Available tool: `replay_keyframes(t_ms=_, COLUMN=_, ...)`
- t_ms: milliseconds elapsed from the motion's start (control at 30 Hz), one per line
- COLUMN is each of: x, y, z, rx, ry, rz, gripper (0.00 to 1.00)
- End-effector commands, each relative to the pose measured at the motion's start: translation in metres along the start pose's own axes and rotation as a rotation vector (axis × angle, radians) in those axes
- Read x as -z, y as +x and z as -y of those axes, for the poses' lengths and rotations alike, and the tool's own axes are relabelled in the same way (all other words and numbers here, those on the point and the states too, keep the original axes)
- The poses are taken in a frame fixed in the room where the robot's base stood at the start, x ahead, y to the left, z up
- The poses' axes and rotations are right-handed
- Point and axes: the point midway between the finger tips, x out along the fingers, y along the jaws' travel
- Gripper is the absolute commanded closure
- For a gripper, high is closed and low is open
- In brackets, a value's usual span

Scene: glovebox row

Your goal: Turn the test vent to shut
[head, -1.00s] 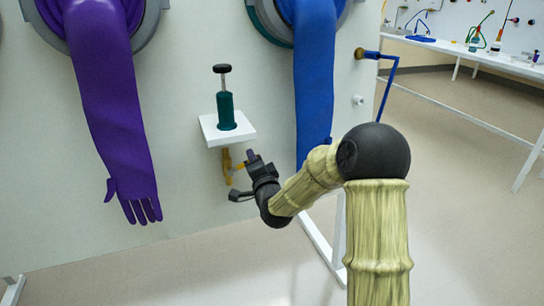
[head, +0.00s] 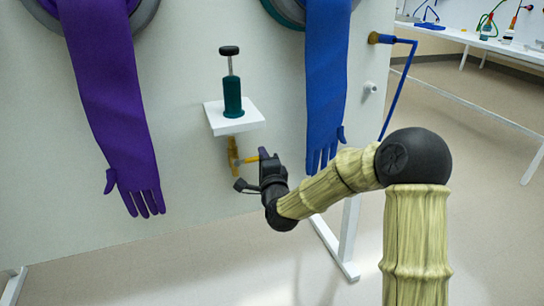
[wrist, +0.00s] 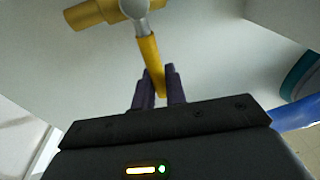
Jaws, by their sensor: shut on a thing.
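The test vent is a yellow valve under a small white shelf on the glovebox wall. In the head view its body (head: 233,152) stands upright against the wall, with a yellow lever handle (head: 247,160) pointing right to my gripper (head: 263,161). In the wrist view the yellow body (wrist: 92,14) lies at the top left, and the yellow handle (wrist: 151,55) runs from a grey hub down between my purple fingers (wrist: 160,88). My gripper is shut on the handle's end. The fingertips are partly hidden in the head view.
The white shelf (head: 246,122) with a green pump-topped bottle (head: 232,98) juts out just above the valve. A purple glove (head: 110,110) hangs at left and a blue glove (head: 326,90) at right, close to my arm. A blue pipe (head: 397,90) is further right. The floor is open.

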Motion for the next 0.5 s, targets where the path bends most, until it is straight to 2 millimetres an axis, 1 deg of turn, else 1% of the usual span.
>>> replay_keyframes(t_ms=400, x=-0.0019, y=-0.0005, z=-0.0021, rx=-0.005, ry=0.010, rz=0.001, gripper=1.00)
replay_keyframes(t_ms=433, x=-0.0018, y=-0.0005, z=-0.0022, rx=-0.005, ry=0.009, rz=0.001, gripper=0.85)
replay_keyframes(t_ms=500, x=-0.0017, y=-0.0006, z=-0.0023, rx=-0.005, ry=0.009, rz=0.001, gripper=0.71)
